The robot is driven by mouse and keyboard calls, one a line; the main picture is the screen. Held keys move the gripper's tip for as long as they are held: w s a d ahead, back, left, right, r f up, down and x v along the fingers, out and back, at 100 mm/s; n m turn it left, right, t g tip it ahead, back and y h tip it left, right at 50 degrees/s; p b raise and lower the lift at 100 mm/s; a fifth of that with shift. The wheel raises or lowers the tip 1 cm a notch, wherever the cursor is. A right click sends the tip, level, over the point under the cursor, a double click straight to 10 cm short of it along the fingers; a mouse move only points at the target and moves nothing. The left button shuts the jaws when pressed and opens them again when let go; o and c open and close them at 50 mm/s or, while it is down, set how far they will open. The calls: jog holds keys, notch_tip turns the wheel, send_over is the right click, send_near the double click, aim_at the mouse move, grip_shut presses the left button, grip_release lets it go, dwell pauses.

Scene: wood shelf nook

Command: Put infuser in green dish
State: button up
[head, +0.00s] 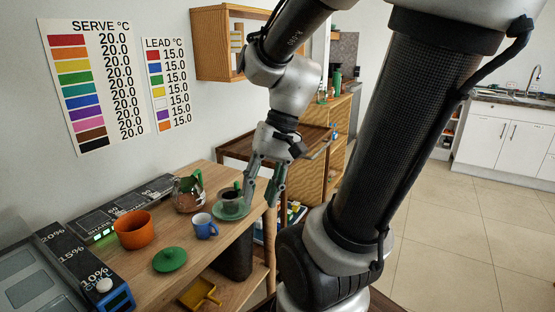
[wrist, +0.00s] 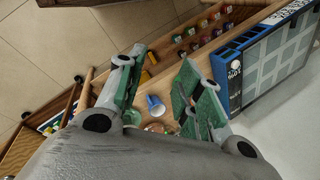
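A green dish (head: 232,214) sits near the right end of the wooden counter. A small grey, dark-topped piece (head: 230,197), which may be the infuser, appears in or just above it; I cannot tell whether they touch. My gripper (head: 260,203) is beside the dish on its right, pointing down, and partly overlaps its edge in the head view. In the wrist view the fingers (wrist: 158,90) are spread wide, with nothing clearly held between them. A green piece (wrist: 132,117), likely the dish, shows low beside the left finger, partly hidden.
A blue mug (head: 205,226), glass pot (head: 188,194), orange pot (head: 133,229) and round green lid (head: 170,259) stand or lie nearby on the counter. A yellow scoop (head: 199,293) is on the shelf below. Dark scales line the wall side.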

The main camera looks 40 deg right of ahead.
jog(key=d+r+n+t+h, duration=0.3)
jog(key=d+r+n+h, duration=0.1)
jog(key=r, duration=0.2)
jog(key=shift+s+n+t, duration=0.25)
jog(key=shift+n+t, duration=0.05)
jog(key=shift+t, duration=0.1)
